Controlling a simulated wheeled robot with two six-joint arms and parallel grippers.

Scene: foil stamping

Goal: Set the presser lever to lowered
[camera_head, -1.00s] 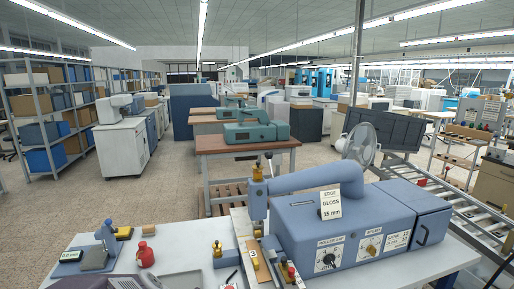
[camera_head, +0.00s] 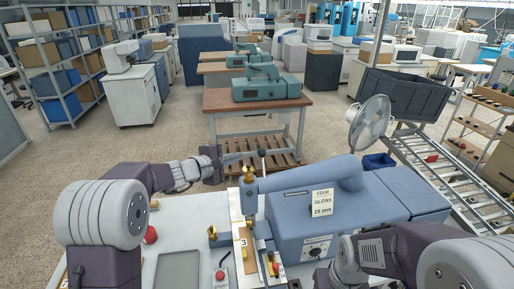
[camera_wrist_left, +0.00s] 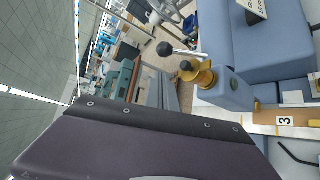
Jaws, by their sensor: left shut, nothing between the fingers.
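The presser lever, a thin rod with a black ball knob (camera_head: 262,153), stands up from the brass fitting (camera_head: 248,183) at the left end of the blue stamping machine (camera_head: 305,203). In the left wrist view the lever's black knob (camera_wrist_left: 164,49) and pale rod run to the brass hub (camera_wrist_left: 197,76). My left gripper (camera_head: 250,157) comes in from the left and is shut and empty, with its tips close to the knob. I cannot tell whether they touch. My right arm shows at the lower right, but its gripper is not in view.
A strip marked 3 (camera_head: 243,243) lies below the machine's head. A red START button (camera_head: 220,275) and a grey tray (camera_head: 178,270) are on the white table. A fan (camera_head: 369,122) and a roller conveyor (camera_head: 440,180) stand behind at the right.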

